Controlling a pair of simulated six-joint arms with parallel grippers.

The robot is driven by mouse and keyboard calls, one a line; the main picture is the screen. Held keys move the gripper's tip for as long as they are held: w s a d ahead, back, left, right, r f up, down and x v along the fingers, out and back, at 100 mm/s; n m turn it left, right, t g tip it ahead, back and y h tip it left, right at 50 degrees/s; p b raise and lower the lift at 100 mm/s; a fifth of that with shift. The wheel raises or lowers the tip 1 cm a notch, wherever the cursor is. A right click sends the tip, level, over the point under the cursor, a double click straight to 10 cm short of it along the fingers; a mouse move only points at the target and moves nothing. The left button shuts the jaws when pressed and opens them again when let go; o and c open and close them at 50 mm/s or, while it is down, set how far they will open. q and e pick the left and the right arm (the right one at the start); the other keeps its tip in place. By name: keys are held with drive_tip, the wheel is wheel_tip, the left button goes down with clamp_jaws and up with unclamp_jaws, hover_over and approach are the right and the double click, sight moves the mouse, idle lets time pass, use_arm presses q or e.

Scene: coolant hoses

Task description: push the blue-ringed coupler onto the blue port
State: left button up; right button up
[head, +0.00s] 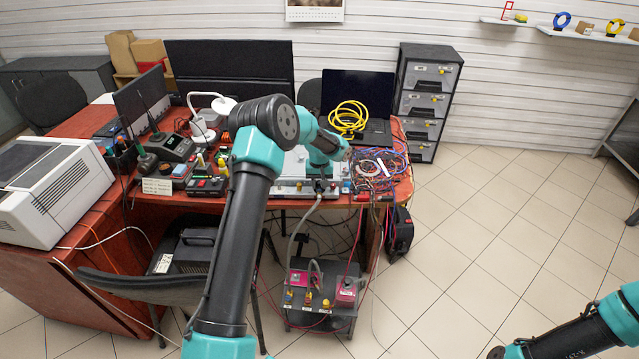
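A pale manifold bar (285,190) lies along the front edge of the red-brown table, below my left arm. A small blue spot (346,187) near its right end looks like the blue port. My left gripper (320,187) points down at the bar, just left of that spot. A grey hose (299,225) rises from the low unit under the table and ends at the gripper's tip. The coupler and its blue ring cannot be made out there, and the fingers are too small to tell open from shut. My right arm shows at bottom right; its gripper is out of view.
Tangled cables (378,165) lie right of the bar, beside a laptop (357,100) with a yellow coil (347,117). Radios and tools crowd the table's left. The dark low unit (322,296) stands below the table edge. The tiled floor at right is clear.

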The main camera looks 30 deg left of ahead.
use_arm(q)
drive_tip(key=c, duration=0.4)
drive_tip(key=shift+r, duration=0.1)
drive_tip(key=shift+r, duration=3.45)
